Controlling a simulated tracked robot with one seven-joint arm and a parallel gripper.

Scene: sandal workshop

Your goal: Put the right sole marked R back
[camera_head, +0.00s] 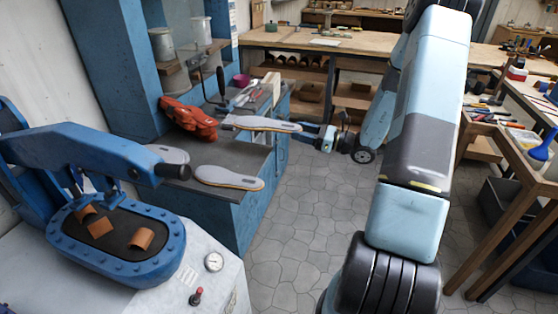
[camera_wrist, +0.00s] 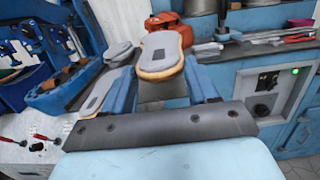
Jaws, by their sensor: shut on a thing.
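My gripper (camera_head: 308,131) is shut on a grey sole (camera_head: 262,124) with a tan edge, held near one end and roughly level. In the wrist view the held sole (camera_wrist: 161,52) extends ahead of my gripper (camera_wrist: 163,82). I cannot read an R mark on it. Two similar soles lie on the dark top of the blue bench: one near the front edge (camera_head: 228,178) and one farther left (camera_head: 170,154), partly hidden by the blue press arm. The held sole appears above the bench top, apart from both.
A blue press (camera_head: 115,240) with several brown pieces on its bed stands at the left. A red-orange object (camera_head: 189,119) and tools lie farther back on the bench top (camera_head: 200,206). Tables with tools stand at the back and right. The stone floor (camera_head: 300,220) between is clear.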

